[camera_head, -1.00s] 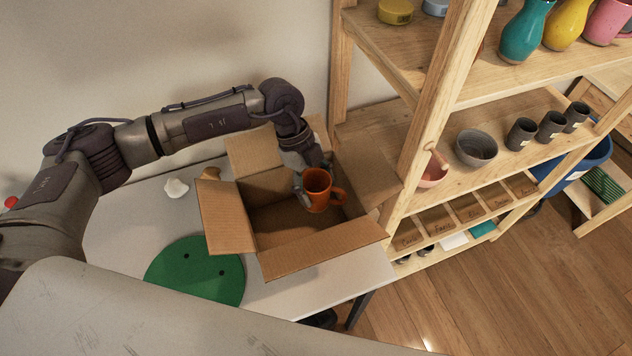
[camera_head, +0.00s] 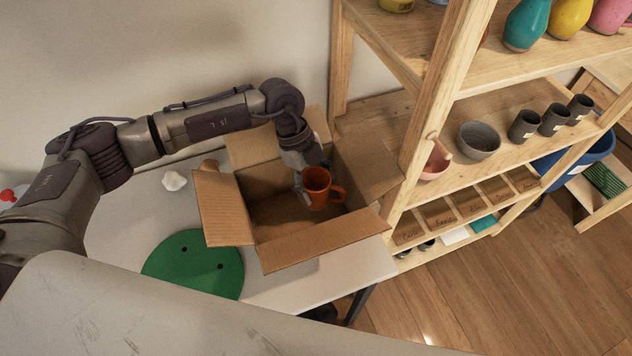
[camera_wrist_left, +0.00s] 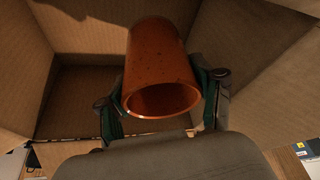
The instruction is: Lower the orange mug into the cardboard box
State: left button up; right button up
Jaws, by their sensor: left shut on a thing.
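The orange mug (camera_head: 317,187) is upright within the opening of the cardboard box (camera_head: 300,246), with its handle toward the right. My left gripper (camera_head: 305,184) is shut on the mug from the left and back. In the left wrist view the mug (camera_wrist_left: 160,65) sits between the two fingers of my left gripper (camera_wrist_left: 163,100), with box walls (camera_wrist_left: 85,95) around it. The box stands on the table with its flaps open. Whether the mug touches the box floor cannot be told. My right gripper is not in view.
A green disc (camera_head: 193,265) and a small white lump (camera_head: 174,181) lie on the white table (camera_head: 330,283) left of the box. A wooden shelf (camera_head: 425,125) with a grey bowl (camera_head: 479,140), dark cups (camera_head: 524,125) and vases stands close on the right.

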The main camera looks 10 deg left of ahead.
pick_arm(q)
jog(key=shift+f+b, duration=0.7)
jog(key=shift+f, duration=0.5)
dwell(0.5)
jog(key=o, duration=1.5)
jog(key=shift+c, duration=0.2)
jog(key=shift+r, duration=0.15)
jog(key=v, duration=1.1)
jog(key=shift+r, duration=0.4)
